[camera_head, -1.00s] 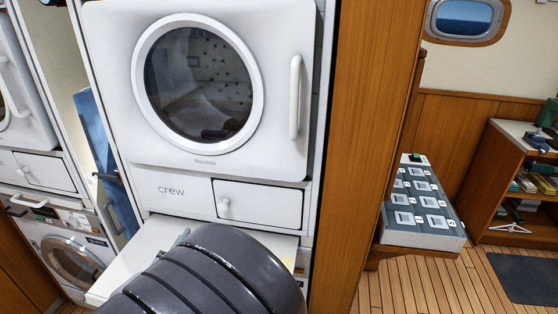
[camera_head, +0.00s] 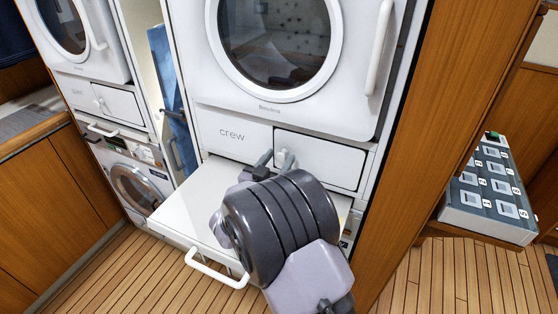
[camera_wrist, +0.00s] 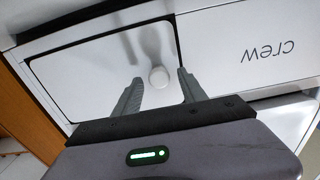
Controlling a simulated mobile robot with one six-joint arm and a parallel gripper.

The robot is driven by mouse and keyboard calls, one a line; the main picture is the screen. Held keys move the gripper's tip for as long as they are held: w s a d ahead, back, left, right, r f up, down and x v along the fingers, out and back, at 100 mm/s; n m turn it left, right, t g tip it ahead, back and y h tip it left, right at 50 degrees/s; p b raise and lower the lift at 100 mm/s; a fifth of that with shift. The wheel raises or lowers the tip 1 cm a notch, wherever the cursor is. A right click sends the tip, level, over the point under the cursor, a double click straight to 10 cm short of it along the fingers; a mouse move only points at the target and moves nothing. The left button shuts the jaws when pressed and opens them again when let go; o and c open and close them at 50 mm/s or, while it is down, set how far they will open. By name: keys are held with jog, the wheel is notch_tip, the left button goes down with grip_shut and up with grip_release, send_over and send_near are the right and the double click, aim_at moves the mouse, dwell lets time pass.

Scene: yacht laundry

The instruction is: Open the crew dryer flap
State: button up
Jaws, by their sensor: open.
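The crew dryer flap (camera_head: 322,163) is a white rectangular panel below the dryer door, right of the word "crew". It looks shut. Its round white knob (camera_head: 284,160) is on the flap's left side in the head view. In the wrist view the picture is upside down, and the flap (camera_wrist: 90,62) shows with its knob (camera_wrist: 159,77) between my fingers. My gripper (camera_wrist: 158,78) is open, one finger on each side of the knob, with a gap to each. In the head view my gripper (camera_head: 272,160) is at the knob, partly hidden by my wrist.
The crew dryer's round door (camera_head: 275,45) is above. A white pulled-out shelf (camera_head: 195,205) with a bar handle (camera_head: 216,272) lies below my arm. A wooden panel (camera_head: 455,130) stands to the right. A second dryer stack (camera_head: 100,100) is on the left.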

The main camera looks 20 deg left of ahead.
jog(key=shift+w, duration=0.15)
grip_shut()
dwell(1.4)
